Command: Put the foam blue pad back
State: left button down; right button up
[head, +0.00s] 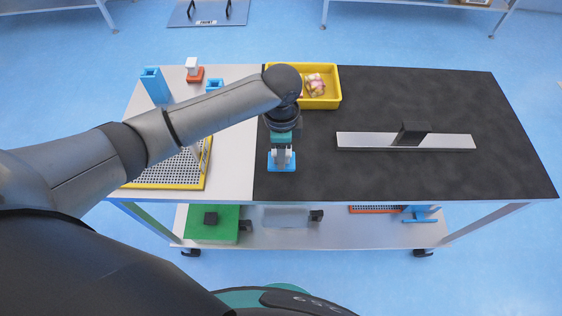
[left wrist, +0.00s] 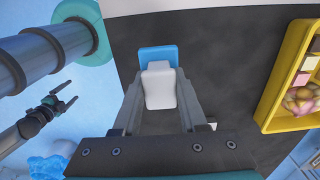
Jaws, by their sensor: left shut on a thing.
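My left gripper (head: 282,152) is shut on the white handle block of the blue pad (head: 275,165), over the dark part of the table near its front edge, just right of the light part. In the left wrist view the white block (left wrist: 160,88) sits between the fingers (left wrist: 160,105), with the blue pad (left wrist: 158,54) showing beyond it. Whether the pad touches the table is unclear. My right gripper (left wrist: 62,104) shows only in the left wrist view, at the left, with its fingers apart and empty.
A yellow bin (head: 335,100) with snacks stands behind the gripper. A similar white block on a red base (head: 194,78) and blue holders (head: 154,86) stand at the back left. A yellow-framed grid (head: 165,183) lies front left. A metal bar (head: 450,141) lies right.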

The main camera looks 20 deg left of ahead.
pick_arm(q)
notch_tip(320, 180, down, 4)
jog(key=shift+f+b, duration=0.15)
jog(key=shift+b, duration=0.3)
jog(key=shift+c, duration=2.3)
grip_release()
jog(key=shift+f, duration=0.1)
notch_tip(320, 180, up, 12)
jog(key=shift+r+p, duration=0.15)
jog(key=shift+p, duration=1.05)
